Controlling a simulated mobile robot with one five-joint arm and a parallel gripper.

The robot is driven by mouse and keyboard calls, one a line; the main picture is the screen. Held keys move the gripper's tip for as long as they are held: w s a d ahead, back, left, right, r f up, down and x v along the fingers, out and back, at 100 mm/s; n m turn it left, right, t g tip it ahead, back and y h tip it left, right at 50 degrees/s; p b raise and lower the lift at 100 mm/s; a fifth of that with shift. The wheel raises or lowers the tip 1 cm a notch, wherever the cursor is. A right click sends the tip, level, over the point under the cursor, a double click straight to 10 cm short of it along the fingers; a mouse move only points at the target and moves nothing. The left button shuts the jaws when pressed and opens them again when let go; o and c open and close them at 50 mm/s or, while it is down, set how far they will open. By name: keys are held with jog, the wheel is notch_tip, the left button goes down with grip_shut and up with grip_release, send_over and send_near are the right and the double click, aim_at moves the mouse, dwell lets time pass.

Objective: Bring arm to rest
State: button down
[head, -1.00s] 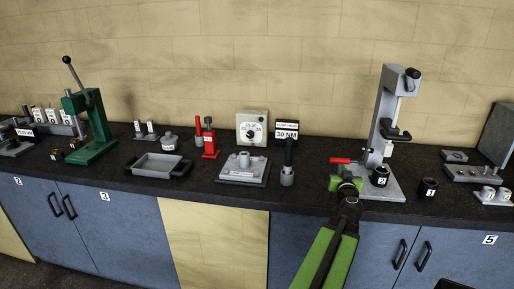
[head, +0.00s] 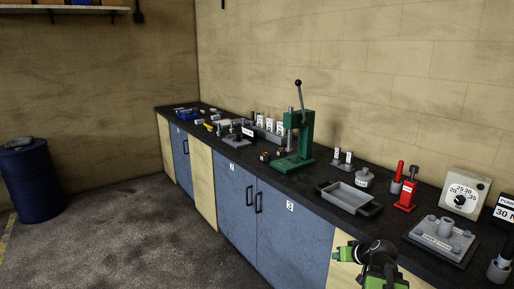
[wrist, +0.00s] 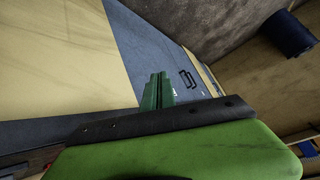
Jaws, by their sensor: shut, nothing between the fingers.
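My gripper (head: 347,254) shows low in the head view, in front of the cabinet fronts below the bench edge. Its green fingers point left, and my dark and green arm runs down out of the picture. In the wrist view the green fingers (wrist: 157,91) lie close together, shut with nothing between them. The cabinet fronts and the floor lie beyond them. My gripper appears apart from the bench and from everything on it.
The dark bench top (head: 315,181) carries a green press (head: 304,140), a grey tray (head: 349,196), a red bottle jack (head: 407,194) and a grey plate (head: 440,238). A blue barrel (head: 31,182) stands at the left wall. The floor (head: 130,225) between is clear.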

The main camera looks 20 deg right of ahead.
jog(key=s+a+f+n+g, duration=0.1)
jog(key=a+f+g, duration=0.1)
jog(key=a, duration=0.9)
jog(key=s+a+f+n+g, duration=0.1)
jog(key=s+a+f+g, duration=0.1)
jog(key=a, duration=0.9)
jog(key=s+a+f+n+g, duration=0.1)
jog(key=a+g, duration=0.4)
jog(key=a, duration=0.6)
notch_tip(320, 180, down, 2)
jog(key=shift+s+a+f+h, duration=0.2)
jog(key=shift+s+a+h, duration=0.15)
jog(key=shift+s, duration=0.2)
